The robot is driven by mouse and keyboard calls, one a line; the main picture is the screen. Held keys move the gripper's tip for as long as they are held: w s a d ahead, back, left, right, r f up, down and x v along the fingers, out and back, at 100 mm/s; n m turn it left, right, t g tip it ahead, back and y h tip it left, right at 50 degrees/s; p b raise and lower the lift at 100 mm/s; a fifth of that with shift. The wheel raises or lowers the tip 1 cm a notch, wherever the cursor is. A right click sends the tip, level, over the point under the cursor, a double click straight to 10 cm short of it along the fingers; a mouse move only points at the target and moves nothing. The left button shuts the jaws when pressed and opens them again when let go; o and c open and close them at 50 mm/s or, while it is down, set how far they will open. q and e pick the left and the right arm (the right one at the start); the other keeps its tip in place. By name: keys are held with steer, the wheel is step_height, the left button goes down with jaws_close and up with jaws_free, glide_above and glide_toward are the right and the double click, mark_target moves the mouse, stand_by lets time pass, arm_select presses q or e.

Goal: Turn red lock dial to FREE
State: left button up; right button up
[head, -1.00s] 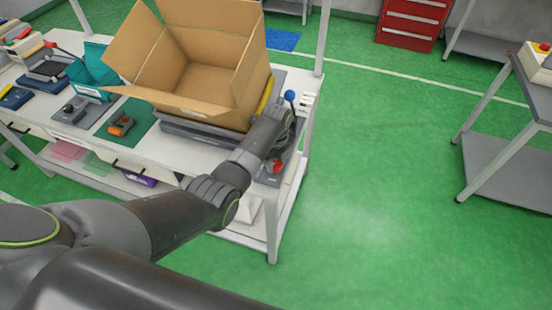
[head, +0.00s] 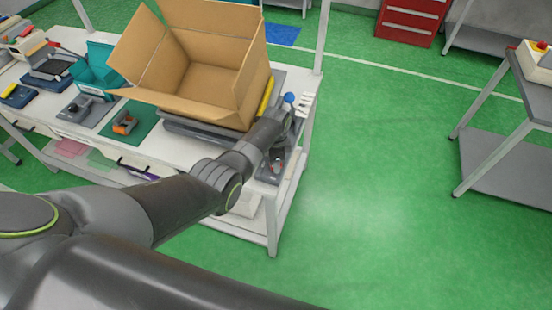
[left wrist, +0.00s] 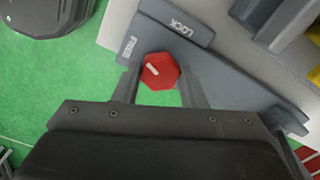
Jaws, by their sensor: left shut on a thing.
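The red lock dial (left wrist: 163,77) is a six-sided knob on a grey plate with the raised words FREE and LOCK, seen in the left wrist view. A short white mark on the dial lies on its upper left side, on the side of FREE (left wrist: 129,46); LOCK (left wrist: 181,28) is to the upper right. My left gripper (left wrist: 159,88) has one finger on each side of the dial and is shut on it. In the head view my left gripper (head: 278,158) is over the grey unit at the table's right end and mostly hides the dial. My right gripper is not in view.
An open cardboard box (head: 215,75) stands on the table close behind my left arm. A blue-knobbed lever (head: 289,97) rises just beyond the gripper. An orange part (head: 124,124) lies on a green mat. Green floor (head: 380,200) is clear to the right.

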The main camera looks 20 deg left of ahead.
arm_select(q)
steer(key=shift+r+n+p, duration=0.1)
steer(key=shift+n+p, duration=0.25)
steer(key=shift+n, duration=1.75)
steer(key=o, duration=1)
steer(key=shift+r, duration=0.55)
step_height(320, 180, up, 5)
steer(key=shift+f+p, duration=0.1)
steer(key=shift+p, duration=0.6)
step_height(320, 180, up, 11)
steer(key=shift+r+b, duration=0.2)
steer(key=shift+b, duration=0.6)
